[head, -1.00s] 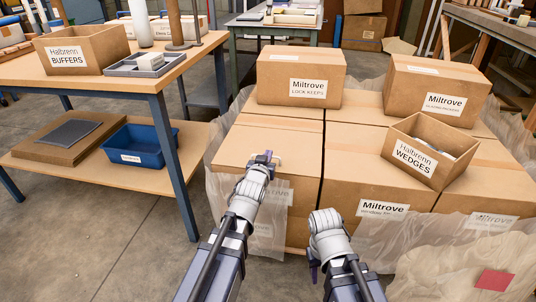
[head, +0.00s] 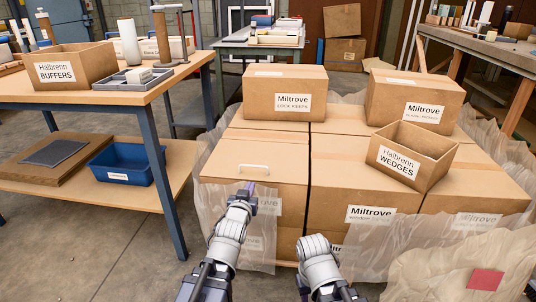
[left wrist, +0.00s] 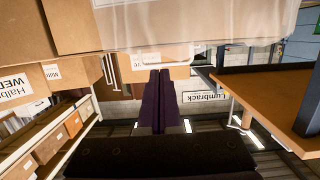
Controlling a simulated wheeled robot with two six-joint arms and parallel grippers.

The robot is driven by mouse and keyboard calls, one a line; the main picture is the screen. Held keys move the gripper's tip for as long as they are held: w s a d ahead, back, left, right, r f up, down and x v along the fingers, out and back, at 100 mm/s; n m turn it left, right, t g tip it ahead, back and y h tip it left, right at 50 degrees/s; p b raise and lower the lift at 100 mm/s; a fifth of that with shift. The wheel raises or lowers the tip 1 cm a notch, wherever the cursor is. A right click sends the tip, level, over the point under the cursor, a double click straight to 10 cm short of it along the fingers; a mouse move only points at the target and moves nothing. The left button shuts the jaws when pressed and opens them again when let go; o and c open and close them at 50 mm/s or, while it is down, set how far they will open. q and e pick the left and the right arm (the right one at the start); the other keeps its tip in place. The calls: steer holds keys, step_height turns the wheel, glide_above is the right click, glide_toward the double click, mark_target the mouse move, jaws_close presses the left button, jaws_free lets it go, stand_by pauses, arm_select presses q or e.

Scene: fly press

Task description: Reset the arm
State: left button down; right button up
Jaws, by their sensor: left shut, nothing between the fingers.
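My left gripper (head: 247,189) is shut and empty, its dark purple fingers together in front of the front-left carton. In the left wrist view its fingers (left wrist: 158,100) also show closed, with nothing between them. A white handle-shaped piece (head: 253,167) lies on top of that carton, just beyond the fingertips and apart from them. My right arm is at the lower middle of the head view, bent over in front of the cartons. Its fingers are mostly hidden, so I cannot tell their state.
Large cartons (head: 365,178) in loose plastic wrap stand close ahead. An open Halbrenn WEDGES box (head: 412,157) rests on them. A workbench (head: 130,97) at left holds a Halbrenn BUFFERS box (head: 75,68) and a grey tray (head: 122,84); a blue bin (head: 125,162) sits below. Floor at lower left is clear.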

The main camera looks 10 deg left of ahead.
arm_select(q)
steer(key=s+d+f+m+g+p, duration=0.2)
steer(key=s+d+f+g+p, duration=0.2)
steer(key=s+d+f+g, duration=0.3)
steer(key=s+d+f+m+g+y+p, duration=0.1)
steer(key=s+g+p, duration=0.1)
steer(key=s+g, duration=0.5)
steer(key=s+d+f+m+g+p, duration=0.1)
steer(key=s+f+g+p, duration=0.1)
steer(key=s, duration=0.9)
step_height(320, 180, up, 38)
steer(key=p, duration=3.7)
steer(key=shift+w+p, duration=0.25)
steer(key=shift+p, duration=0.1)
steer(key=shift+d+f, duration=0.1)
